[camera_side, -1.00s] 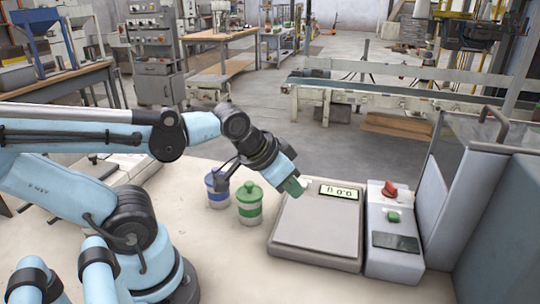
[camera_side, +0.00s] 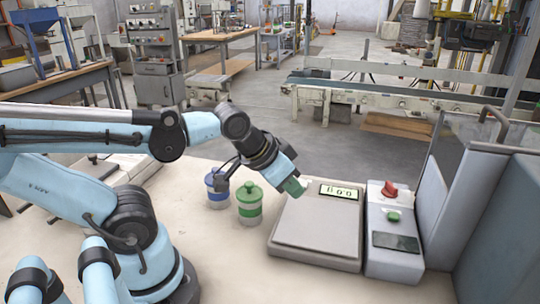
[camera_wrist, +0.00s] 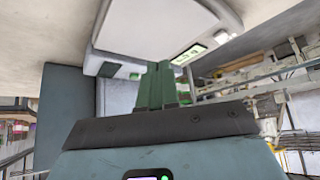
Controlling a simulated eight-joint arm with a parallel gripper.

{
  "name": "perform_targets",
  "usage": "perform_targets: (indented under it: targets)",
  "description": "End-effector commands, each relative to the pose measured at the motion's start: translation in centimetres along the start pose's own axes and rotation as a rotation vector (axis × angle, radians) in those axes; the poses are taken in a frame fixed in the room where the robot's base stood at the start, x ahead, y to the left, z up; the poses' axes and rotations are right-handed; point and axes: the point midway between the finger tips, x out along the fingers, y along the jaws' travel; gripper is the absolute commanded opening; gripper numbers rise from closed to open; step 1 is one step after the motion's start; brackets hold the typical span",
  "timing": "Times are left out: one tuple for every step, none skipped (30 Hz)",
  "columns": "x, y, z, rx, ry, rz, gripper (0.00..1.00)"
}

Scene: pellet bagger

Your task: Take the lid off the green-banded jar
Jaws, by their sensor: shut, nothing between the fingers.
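The green-banded jar (camera_side: 249,211) stands upright on the table in the side view. Its green lid (camera_side: 249,190), with a small knob, sits on top. My gripper (camera_side: 296,187) has green fingers and is shut and empty. It hangs to the right of the jar, apart from it, over the back left of the scale. The wrist view shows the closed fingers (camera_wrist: 157,87) pointing toward the scale; the jar is not in that view.
A blue-banded jar (camera_side: 217,196) stands close to the left of the green one. The scale (camera_side: 315,234) with a lit display lies to the right. Beside it is a control box (camera_side: 392,260) with red and green knobs, then a grey machine (camera_side: 490,220). Table in front of the jars is clear.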

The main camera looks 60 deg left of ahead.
Motion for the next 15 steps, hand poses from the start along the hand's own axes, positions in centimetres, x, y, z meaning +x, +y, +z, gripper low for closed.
perform_targets:
  targets:
    - [0.00, 0.00, 0.00, 0.000, 0.000, 0.000, 0.09]
    - [0.00, 0.00, 0.00, 0.000, 0.000, 0.000, 0.14]
    - [0.00, 0.00, 0.00, 0.000, 0.000, 0.000, 0.20]
    - [0.00, 0.00, 0.00, 0.000, 0.000, 0.000, 0.24]
    - [0.00, 0.00, 0.00, 0.000, 0.000, 0.000, 0.29]
    - [0.00, 0.00, 0.00, 0.000, 0.000, 0.000, 0.35]
    - [0.00, 0.00, 0.00, 0.000, 0.000, 0.000, 0.40]
    - [0.00, 0.00, 0.00, 0.000, 0.000, 0.000, 0.44]
    - [0.00, 0.00, 0.00, 0.000, 0.000, 0.000, 0.51]
    - [0.00, 0.00, 0.00, 0.000, 0.000, 0.000, 0.55]
    - [0.00, 0.00, 0.00, 0.000, 0.000, 0.000, 0.60]
    - [0.00, 0.00, 0.00, 0.000, 0.000, 0.000, 0.66]
    - [0.00, 0.00, 0.00, 0.000, 0.000, 0.000, 0.70]
    - [0.00, 0.00, 0.00, 0.000, 0.000, 0.000, 0.75]
    - [0.00, 0.00, 0.00, 0.000, 0.000, 0.000, 0.81]
